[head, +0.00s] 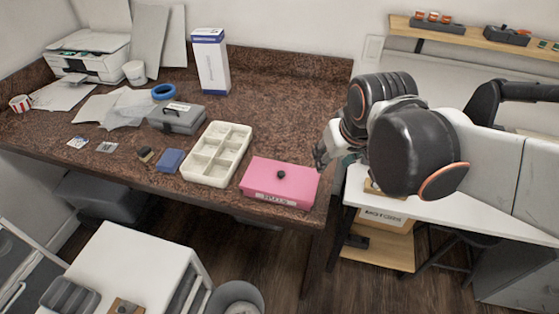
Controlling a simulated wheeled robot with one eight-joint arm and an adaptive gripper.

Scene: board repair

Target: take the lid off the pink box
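The pink box (279,189) sits at the front right of the brown speckled table, close to its front edge. Its pink lid is on, with a small round black knob (281,174) in the middle of the top. A label shows on its front side. My gripper (321,155) is just right of and above the box's back right corner, apart from the knob. My arm's dark wrist hides much of the gripper, and its fingers are too small to tell open from shut.
A cream compartment tray (217,153) stands just left of the pink box. A grey case (176,118), a blue block (170,160) and a tall white-blue carton (210,62) stand further left and back. The table (290,110) behind the pink box is clear. A white table (440,210) is at the right.

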